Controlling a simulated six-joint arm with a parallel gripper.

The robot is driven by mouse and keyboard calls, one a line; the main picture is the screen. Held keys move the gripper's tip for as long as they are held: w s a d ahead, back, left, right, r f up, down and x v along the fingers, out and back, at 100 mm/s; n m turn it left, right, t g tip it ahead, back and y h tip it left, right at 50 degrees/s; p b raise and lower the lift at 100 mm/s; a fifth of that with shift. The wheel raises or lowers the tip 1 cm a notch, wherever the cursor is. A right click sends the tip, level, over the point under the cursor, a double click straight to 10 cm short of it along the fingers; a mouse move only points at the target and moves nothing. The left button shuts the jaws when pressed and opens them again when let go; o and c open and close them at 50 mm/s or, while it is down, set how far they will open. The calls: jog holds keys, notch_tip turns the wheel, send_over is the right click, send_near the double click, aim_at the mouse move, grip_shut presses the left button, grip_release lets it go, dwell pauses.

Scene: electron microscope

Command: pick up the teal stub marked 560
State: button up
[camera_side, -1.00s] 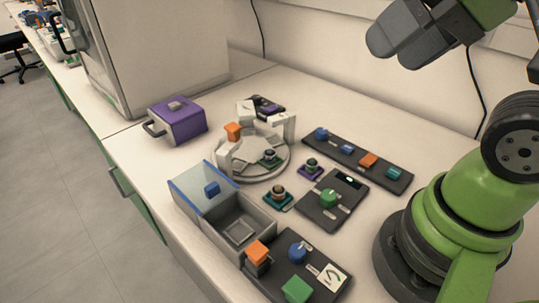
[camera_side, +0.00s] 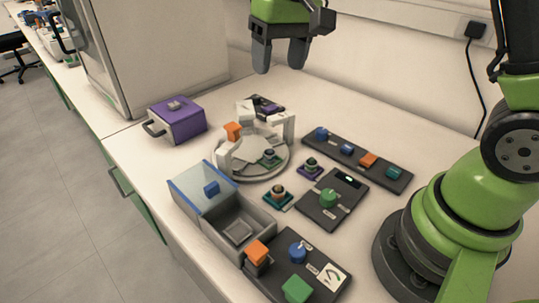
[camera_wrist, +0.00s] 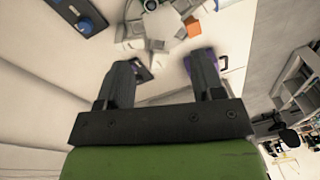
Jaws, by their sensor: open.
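A small stub on a teal base (camera_side: 278,195) stands on the bench between the grey open-topped box and the dark panel with the green knob. No number can be read on it. A similar stub has a purple base (camera_side: 310,169), and another on a green base (camera_side: 270,158) sits on the round carousel. My gripper (camera_side: 280,58) is high above the back of the bench, fingers pointing down, open and empty, well away from the stubs. In the wrist view its two fingers (camera_wrist: 163,65) are apart, with part of the carousel beyond them.
The white carousel (camera_side: 248,165) has raised blocks. A grey box (camera_side: 238,226) with a clear lid is in front. A dark control strip (camera_side: 325,145), a panel with a green knob (camera_side: 318,212) and a purple box (camera_side: 178,121) stand around. Bare bench lies at the back.

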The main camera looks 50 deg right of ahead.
jog(key=w+f+g, duration=0.2)
jog(key=w+f, duration=0.2)
jog(key=f, duration=0.6)
send_over(268, 150)
jog(key=shift+g+h, duration=0.3)
jog(key=shift+g, duration=0.1)
jog(key=f, duration=0.3)
jog(key=w+f, duration=0.1)
jog(key=f, duration=0.1)
jog(key=shift+d+f, duration=0.1)
jog(key=shift+f, duration=0.2)
jog(key=f, duration=0.3)
jog(key=s+f, duration=0.1)
jog(key=f, duration=0.1)
jog(key=shift+f, duration=0.4)
jog(key=c, duration=1)
